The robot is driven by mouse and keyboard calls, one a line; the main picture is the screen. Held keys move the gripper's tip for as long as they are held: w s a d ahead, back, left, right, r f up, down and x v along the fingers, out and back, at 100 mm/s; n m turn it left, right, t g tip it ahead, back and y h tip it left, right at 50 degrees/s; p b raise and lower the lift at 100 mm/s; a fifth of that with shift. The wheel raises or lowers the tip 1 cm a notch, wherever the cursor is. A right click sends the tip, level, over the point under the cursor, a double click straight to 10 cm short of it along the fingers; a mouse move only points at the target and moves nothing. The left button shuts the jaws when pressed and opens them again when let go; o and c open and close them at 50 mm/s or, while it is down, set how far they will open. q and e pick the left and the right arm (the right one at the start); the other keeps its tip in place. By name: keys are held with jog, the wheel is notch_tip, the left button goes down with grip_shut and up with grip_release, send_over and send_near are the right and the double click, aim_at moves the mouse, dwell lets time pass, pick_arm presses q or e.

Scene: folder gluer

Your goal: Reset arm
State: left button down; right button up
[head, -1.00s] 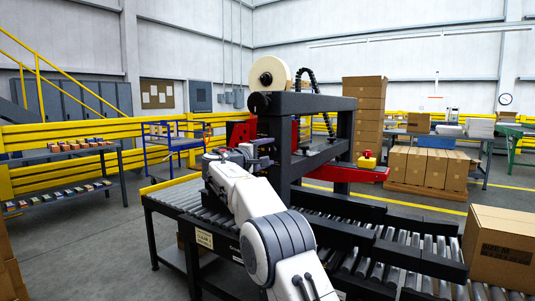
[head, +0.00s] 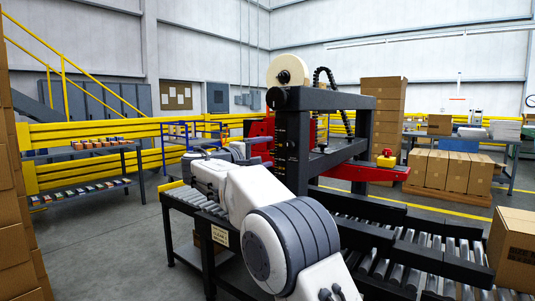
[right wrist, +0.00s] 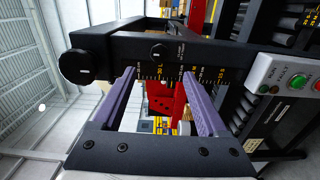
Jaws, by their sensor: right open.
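My right arm reaches forward from the bottom of the head view. Its gripper (head: 262,150) is beside the dark post of the case-sealing machine (head: 298,150). In the right wrist view my right gripper (right wrist: 158,85) shows two purple fingers standing wide apart, with nothing held between them. The machine's dark scaled bar (right wrist: 175,62) crosses just beyond the fingertips; I cannot tell whether they touch it. A black knob (right wrist: 82,67) is at its left end. My left gripper is not in view.
A roller conveyor (head: 400,265) runs through the machine, with a carton (head: 514,245) at right. A control panel (right wrist: 290,82) with green and red buttons is close to the gripper. Stacked cartons (head: 12,190) stand at far left. Open floor (head: 100,240) lies left of the conveyor.

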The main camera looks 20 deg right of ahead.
jog(key=s+a+f+n+g+y, duration=0.1)
jog(key=s+a+f+g+y, duration=0.15)
jog(key=s+f, duration=0.4)
jog(key=s+a+f+g+y, duration=0.1)
jog(key=s+a+f+y, duration=0.3)
jog(key=s+f, duration=0.25)
jog(key=s+a+f+n+g+y, duration=0.1)
jog(key=s+a+f+y, duration=0.25)
jog(key=s+f, duration=0.3)
jog(key=s+a+f+m+g+y, duration=0.15)
jog(key=s+f, duration=0.25)
jog(key=s, duration=0.6)
jog(key=s+a+f+g+y, duration=0.1)
jog(key=s+f+g+y, duration=0.2)
jog(key=s, duration=0.6)
jog(key=s+a+f+m+g+y, duration=0.1)
jog(key=s+a+f+g, duration=0.1)
jog(key=s+f, duration=0.6)
notch_tip(320, 180, up, 26)
jog(key=s+p, duration=0.1)
jog(key=p, duration=2.3)
jog(key=shift+s+d, duration=0.2)
